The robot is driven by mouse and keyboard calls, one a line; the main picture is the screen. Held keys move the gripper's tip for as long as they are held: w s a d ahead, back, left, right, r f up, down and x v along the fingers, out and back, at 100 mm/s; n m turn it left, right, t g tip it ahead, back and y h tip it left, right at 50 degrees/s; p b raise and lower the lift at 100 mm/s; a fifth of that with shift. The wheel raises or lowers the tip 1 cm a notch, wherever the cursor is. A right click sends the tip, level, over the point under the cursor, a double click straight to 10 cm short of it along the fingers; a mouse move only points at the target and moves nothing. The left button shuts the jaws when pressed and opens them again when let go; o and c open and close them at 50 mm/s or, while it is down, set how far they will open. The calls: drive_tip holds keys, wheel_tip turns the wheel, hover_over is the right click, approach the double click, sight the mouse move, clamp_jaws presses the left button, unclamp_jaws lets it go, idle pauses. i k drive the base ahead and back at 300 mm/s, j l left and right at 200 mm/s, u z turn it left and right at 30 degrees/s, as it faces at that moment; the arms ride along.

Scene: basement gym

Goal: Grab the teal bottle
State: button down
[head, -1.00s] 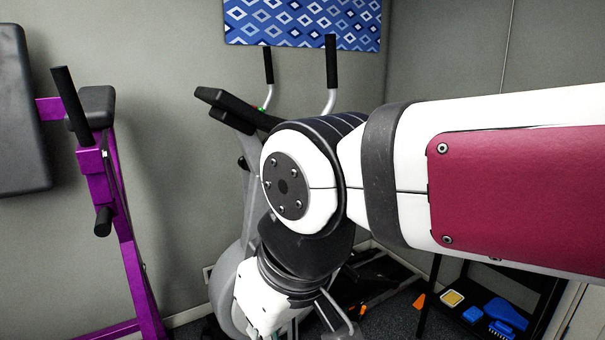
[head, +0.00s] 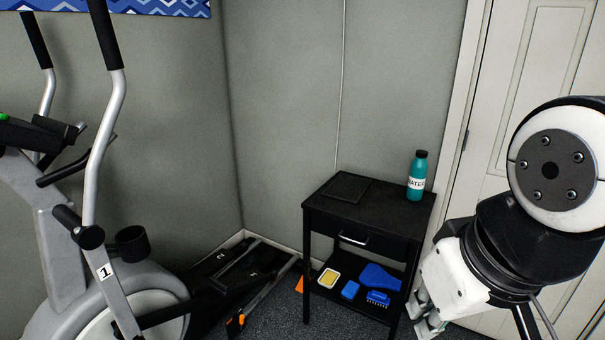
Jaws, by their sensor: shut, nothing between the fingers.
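The teal bottle (head: 417,184) has a dark cap and a white label that reads "WATER". It stands upright near the right edge of the top of a small black side table (head: 385,203). My gripper (head: 424,314) is at the lower right, beside the table's right side in the picture and below the height of its top. It is shut and empty, apart from the bottle. My arm hides part of the door behind it.
A dark flat item (head: 345,187) lies on the tabletop. The lower shelf holds a yellow-and-white item (head: 328,278), a blue brush (head: 378,298) and other blue things. An exercise machine (head: 110,285) fills the left. A white door (head: 535,70) is behind on the right.

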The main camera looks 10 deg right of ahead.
sight(418, 169)
drive_tip(key=l+z, duration=0.2)
drive_tip(key=z, duration=0.5)
drive_tip(key=i+l+u, duration=0.3)
drive_tip(key=i+l, duration=0.25)
drive_tip(key=i+l+u, duration=0.15)
drive_tip(key=i+l, duration=0.2)
drive_tip(key=i+l+u, duration=0.15)
drive_tip(key=i+l, duration=0.15)
drive_tip(key=i+l+u, duration=0.15)
drive_tip(key=l, duration=0.35)
drive_tip(key=i+l+u, duration=0.15)
drive_tip(key=i+l, duration=0.2)
drive_tip(key=i+l+u, duration=0.15)
drive_tip(key=l, duration=0.35)
drive_tip(key=i+l+u, duration=0.15)
drive_tip(key=l, duration=0.35)
drive_tip(key=i, duration=0.1)
